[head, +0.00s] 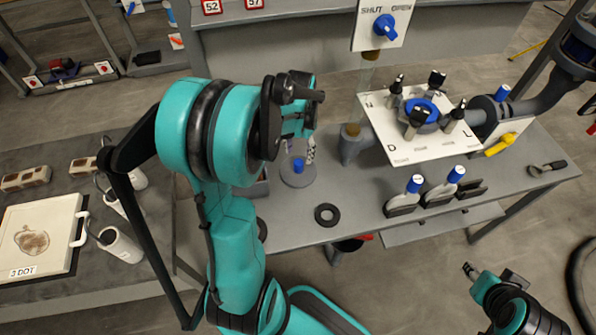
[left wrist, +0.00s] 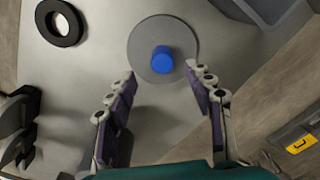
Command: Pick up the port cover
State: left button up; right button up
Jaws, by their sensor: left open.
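The port cover, a flat grey disc with a blue knob, lies on the grey table in the head view (head: 296,178), partly hidden behind my left gripper (head: 304,138). In the left wrist view, the port cover (left wrist: 148,37) shows whole at the top middle. My left gripper (left wrist: 160,74) is open and empty there, its fingertips spread to either side just below the blue knob. The fingers appear above the disc; I cannot tell the exact height. My right gripper (head: 471,270) is at the lower right of the head view, off the table; its jaws are too small to read.
A black ring (head: 327,214) lies beside the cover. A white valve plate (head: 425,125) with black handles and a pipe stands to the right. Blue-capped bottles (head: 412,189) stand in black holders. A side table holds a framed tray (head: 75,232) and white jugs (head: 122,246).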

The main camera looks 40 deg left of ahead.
aim_at(298, 162)
pick_arm(q)
notch_tip(298, 162, down, 6)
jog(key=b, duration=0.3)
jog(key=shift+a+f, duration=0.15)
grip_shut()
